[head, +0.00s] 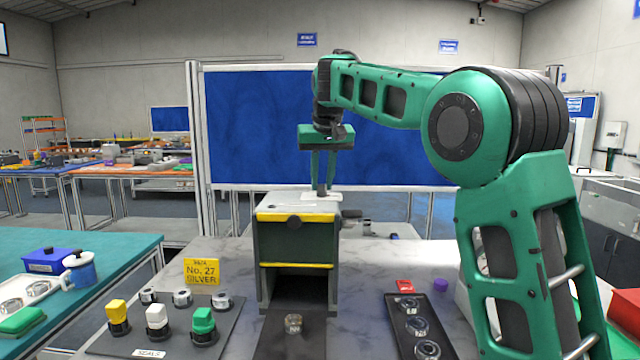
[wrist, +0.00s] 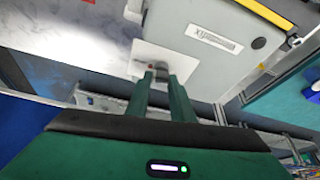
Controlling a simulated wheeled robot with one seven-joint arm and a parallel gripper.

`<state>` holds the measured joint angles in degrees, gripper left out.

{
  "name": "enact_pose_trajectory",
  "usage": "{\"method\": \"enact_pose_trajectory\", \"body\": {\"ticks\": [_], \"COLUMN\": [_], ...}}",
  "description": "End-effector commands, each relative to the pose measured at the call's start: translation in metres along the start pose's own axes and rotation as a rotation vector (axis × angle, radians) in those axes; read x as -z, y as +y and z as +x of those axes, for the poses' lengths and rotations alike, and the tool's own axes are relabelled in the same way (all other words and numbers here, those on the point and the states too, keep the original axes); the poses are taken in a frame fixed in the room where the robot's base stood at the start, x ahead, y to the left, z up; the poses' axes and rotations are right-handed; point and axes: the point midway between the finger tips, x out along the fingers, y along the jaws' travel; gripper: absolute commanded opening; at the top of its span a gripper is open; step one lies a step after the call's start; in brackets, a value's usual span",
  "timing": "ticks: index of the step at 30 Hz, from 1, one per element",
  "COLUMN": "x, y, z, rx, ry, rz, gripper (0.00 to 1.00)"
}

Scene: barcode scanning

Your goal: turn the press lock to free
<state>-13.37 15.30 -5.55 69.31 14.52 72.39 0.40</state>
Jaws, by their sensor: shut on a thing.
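The press (head: 297,240) is a grey box with yellow edge strips, standing upright on the marble-topped table. Its grey top also shows in the wrist view (wrist: 215,65). My gripper (head: 322,186) points down at the back right of the press top.
A board (head: 100,340) with yellow, white and green seals stands at front left, with a yellow sign (head: 201,272) behind. A dark tray (head: 440,313) with glassy round pieces lies right. A small clear piece (head: 293,323) sits before the press. A blue panel (head: 250,130) stands behind.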

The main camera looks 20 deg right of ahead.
Motion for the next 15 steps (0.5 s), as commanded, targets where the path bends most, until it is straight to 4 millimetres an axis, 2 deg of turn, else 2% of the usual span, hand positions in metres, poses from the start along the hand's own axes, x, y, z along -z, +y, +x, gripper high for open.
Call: {"method": "enact_pose_trajectory", "body": {"ticks": [1,15], "x": [-0.0002,0.0007], "y": [0.005,0.0066], "z": [-0.0001,0.0007], "rx": [0.013,0.184], "ry": [-0.002,-0.003], "rz": [-0.03,-0.444], "gripper": [0.0,0.0]}}
